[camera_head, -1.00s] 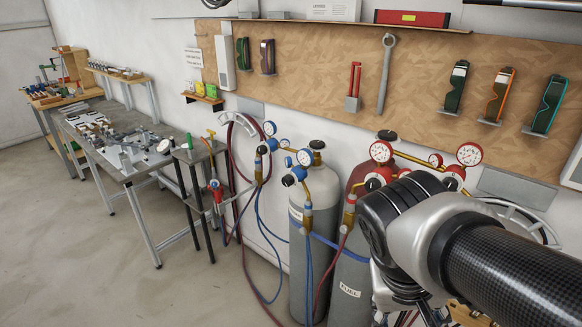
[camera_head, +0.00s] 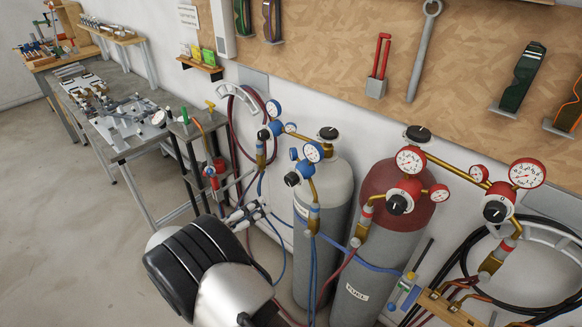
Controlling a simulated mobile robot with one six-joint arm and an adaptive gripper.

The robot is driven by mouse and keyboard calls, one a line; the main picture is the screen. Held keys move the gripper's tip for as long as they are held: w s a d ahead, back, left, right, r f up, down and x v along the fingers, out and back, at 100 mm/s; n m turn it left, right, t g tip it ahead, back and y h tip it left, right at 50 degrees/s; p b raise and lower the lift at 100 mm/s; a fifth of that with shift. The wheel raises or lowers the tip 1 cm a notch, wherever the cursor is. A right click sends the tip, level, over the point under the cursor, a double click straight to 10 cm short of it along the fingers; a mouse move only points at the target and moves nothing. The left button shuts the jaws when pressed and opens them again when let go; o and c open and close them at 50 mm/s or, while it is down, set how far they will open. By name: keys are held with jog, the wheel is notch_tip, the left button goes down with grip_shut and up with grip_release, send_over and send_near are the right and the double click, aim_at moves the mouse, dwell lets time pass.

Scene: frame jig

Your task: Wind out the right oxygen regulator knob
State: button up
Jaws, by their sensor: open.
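Two blue oxygen regulators stand side by side. The right oxygen regulator (camera_head: 308,163) sits on the grey cylinder (camera_head: 330,185). Its round black knob (camera_head: 292,179) faces forward and left, below a white gauge, and nothing covers it. The left oxygen regulator (camera_head: 264,134) is further back and left. My gripper (camera_head: 255,209) is small in the picture, beyond my dark and silver arm links. It is open and empty, below and left of the black knob and apart from it. Its fingertips are hard to make out against the hoses.
Red regulators (camera_head: 400,190) and a red-topped fuel cylinder (camera_head: 385,240) stand to the right. Blue and red hoses hang around the cylinders. A torch stand (camera_head: 190,128) and metal workbench (camera_head: 125,150) are on the left. A tool board (camera_head: 340,60) covers the wall behind.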

aim_at(288, 182)
jog(key=shift+t+y, duration=0.3)
jog(key=shift+t, duration=0.2)
jog(key=x, duration=1.1)
jog(key=w+a+f+x, duration=0.1)
jog(key=x, duration=0.4)
jog(key=shift+w+b, duration=0.15)
jog(key=shift+b, duration=0.2)
jog(key=c, duration=1.1)
